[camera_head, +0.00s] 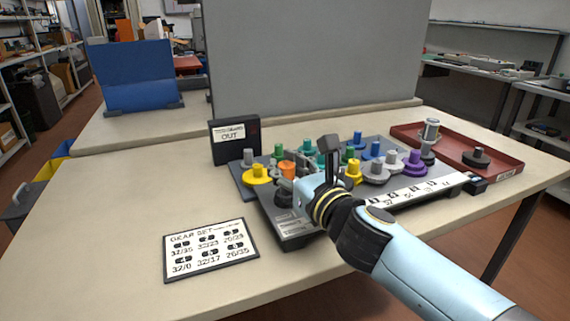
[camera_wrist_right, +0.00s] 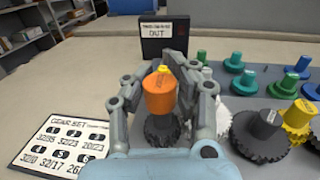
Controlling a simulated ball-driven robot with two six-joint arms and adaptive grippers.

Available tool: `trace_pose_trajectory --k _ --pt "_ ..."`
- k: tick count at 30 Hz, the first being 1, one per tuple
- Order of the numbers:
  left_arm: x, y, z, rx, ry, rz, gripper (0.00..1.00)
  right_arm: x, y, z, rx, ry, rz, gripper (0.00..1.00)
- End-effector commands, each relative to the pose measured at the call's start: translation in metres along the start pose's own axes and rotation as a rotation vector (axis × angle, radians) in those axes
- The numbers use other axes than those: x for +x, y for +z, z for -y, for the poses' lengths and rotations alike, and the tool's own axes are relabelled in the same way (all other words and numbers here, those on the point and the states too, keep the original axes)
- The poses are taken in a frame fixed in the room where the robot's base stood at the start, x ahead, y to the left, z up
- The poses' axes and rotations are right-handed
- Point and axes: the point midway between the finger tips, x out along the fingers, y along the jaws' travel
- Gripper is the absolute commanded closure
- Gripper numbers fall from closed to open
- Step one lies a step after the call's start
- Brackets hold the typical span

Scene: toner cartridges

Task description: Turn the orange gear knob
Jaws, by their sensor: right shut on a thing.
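The orange gear knob (camera_wrist_right: 159,94) stands upright on a dark toothed gear (camera_wrist_right: 161,133) in the right wrist view. In the head view the orange knob (camera_head: 287,168) shows partly behind my right gripper. My right gripper (camera_wrist_right: 160,80) is shut on the orange knob, with one finger on each side of it. In the head view my right gripper (camera_head: 297,174) reaches over the left part of the grey gear board (camera_head: 297,232). My left gripper is not in view.
Several coloured knobs and gears crowd the board, among them a yellow one (camera_head: 257,174) and a purple one (camera_head: 414,161). A black box labelled OUT (camera_head: 235,141) stands behind it. A GEAR SET card (camera_head: 210,250) lies front left. A red tray (camera_head: 500,160) sits at right.

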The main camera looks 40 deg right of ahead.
Motion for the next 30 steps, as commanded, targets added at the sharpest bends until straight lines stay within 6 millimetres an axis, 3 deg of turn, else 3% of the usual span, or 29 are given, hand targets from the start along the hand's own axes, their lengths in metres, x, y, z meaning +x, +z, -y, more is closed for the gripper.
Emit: trace_pose_trajectory --k 10,21,30 --pt "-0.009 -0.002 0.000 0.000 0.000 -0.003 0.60 -0.002 -0.003 0.001 -0.005 0.249 -0.007 1.00" --pt "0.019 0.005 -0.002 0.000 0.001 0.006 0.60 -0.002 -0.008 0.000 -0.002 0.553 -0.010 1.00" --pt "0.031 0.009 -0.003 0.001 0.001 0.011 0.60 -0.002 -0.006 -0.001 0.002 0.705 -0.010 1.00"
